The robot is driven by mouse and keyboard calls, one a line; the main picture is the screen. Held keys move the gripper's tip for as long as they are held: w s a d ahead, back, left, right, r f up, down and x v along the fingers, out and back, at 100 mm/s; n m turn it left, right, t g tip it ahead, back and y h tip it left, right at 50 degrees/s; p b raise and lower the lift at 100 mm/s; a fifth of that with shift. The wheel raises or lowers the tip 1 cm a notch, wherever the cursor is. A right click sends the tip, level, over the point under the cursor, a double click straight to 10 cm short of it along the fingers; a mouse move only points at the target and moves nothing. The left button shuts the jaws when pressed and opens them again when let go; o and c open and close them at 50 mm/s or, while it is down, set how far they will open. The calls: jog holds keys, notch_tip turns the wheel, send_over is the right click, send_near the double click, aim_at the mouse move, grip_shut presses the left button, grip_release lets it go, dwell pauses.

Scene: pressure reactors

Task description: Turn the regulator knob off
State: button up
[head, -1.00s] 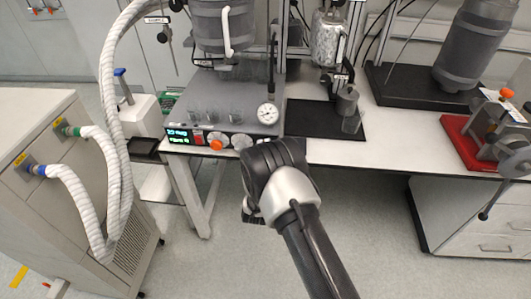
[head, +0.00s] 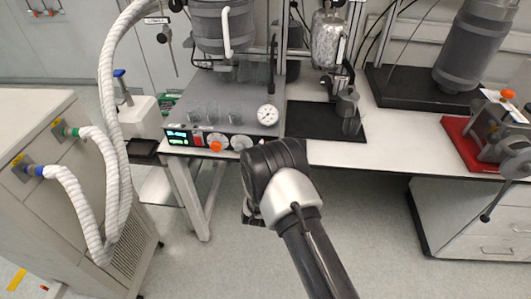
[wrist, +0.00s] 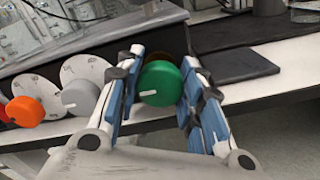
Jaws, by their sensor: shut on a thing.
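A green round knob (wrist: 160,83) with a short white mark lies between the two fingers of my gripper (wrist: 163,66) in the wrist view. The fingers' blue pads are on its left and right sides, and the gripper is shut on it. The white mark lies nearly level, toward the knob's left side. In the head view my arm hides this knob and most of the gripper. A grey knob (wrist: 80,97) on a white dial and an orange knob (wrist: 25,111) are to the left. In the head view the orange knob (head: 216,146) is on the reactor unit's front panel.
The grey reactor unit (head: 225,100) carries a pressure gauge (head: 267,115) and a lit display (head: 177,137). A black mat (head: 310,122) lies to its right. A red-based device (head: 465,145) is at far right. White hoses (head: 85,215) run at left.

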dwell(0.3)
jog(key=o, duration=1.1)
jog(key=s, duration=1.2)
jog(key=shift+a, duration=0.2)
